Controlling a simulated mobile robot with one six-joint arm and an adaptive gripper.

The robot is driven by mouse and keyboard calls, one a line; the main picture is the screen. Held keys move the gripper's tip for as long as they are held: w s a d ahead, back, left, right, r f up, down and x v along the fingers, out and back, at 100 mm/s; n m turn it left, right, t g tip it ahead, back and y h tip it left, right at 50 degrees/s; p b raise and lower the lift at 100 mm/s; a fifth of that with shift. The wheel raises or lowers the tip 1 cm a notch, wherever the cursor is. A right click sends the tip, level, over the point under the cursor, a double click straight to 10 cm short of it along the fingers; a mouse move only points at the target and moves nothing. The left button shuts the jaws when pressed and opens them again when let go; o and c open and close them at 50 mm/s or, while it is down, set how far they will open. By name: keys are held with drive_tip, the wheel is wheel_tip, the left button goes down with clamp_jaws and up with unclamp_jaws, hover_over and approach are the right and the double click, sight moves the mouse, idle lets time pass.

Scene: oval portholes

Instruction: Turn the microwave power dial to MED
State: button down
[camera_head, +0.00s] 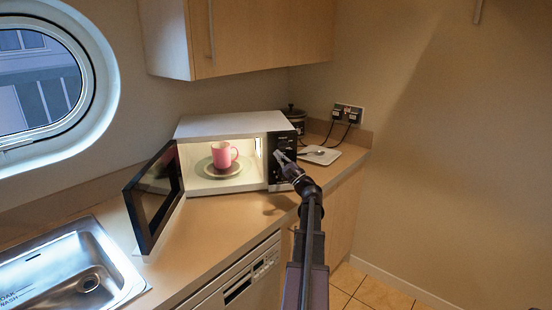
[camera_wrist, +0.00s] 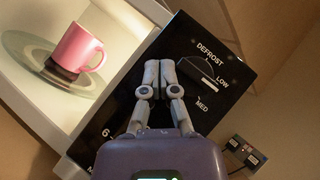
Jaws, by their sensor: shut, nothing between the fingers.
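The white microwave (camera_head: 225,126) stands on the counter with its dark door (camera_head: 152,198) swung open to the left. Its black control panel (camera_head: 283,142) is on the right of the lit opening. In the wrist view the dark power dial (camera_wrist: 196,73) sits on the panel (camera_wrist: 225,58), with DEFROST, LOW and MED printed around its right side. I cannot tell clearly which mark it points to. My gripper (camera_wrist: 158,66) is shut and empty, its fingertips at the left side of the dial; contact is unclear. In the head view my gripper (camera_head: 281,157) is in front of the panel.
A pink mug (camera_head: 223,155) stands on a plate inside the microwave; it also shows in the wrist view (camera_wrist: 76,47). A sink (camera_head: 70,270) is at lower left.

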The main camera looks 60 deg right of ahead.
drive_tip(key=shift+f, duration=0.2)
idle(0.3)
wheel_tip(320, 180, down, 4)
drive_tip(key=b, duration=0.4)
drive_tip(key=s+a+f+b, duration=0.1)
drive_tip(key=f+b, duration=0.1)
drive_tip(key=s+a+f+b, duration=0.1)
drive_tip(key=s+f+b, duration=0.1)
drive_tip(key=s+a+f+b, duration=0.2)
drive_tip(key=b, duration=0.1)
drive_tip(key=shift+s+a+f, duration=0.1)
drive_tip(key=shift+s+f, duration=0.05)
drive_tip(key=shift+f, duration=0.1)
drive_tip(key=shift+s+a+f, duration=0.1)
drive_tip(key=shift+s+a, duration=0.1)
drive_tip(key=shift+a, duration=0.05)
idle(0.4)
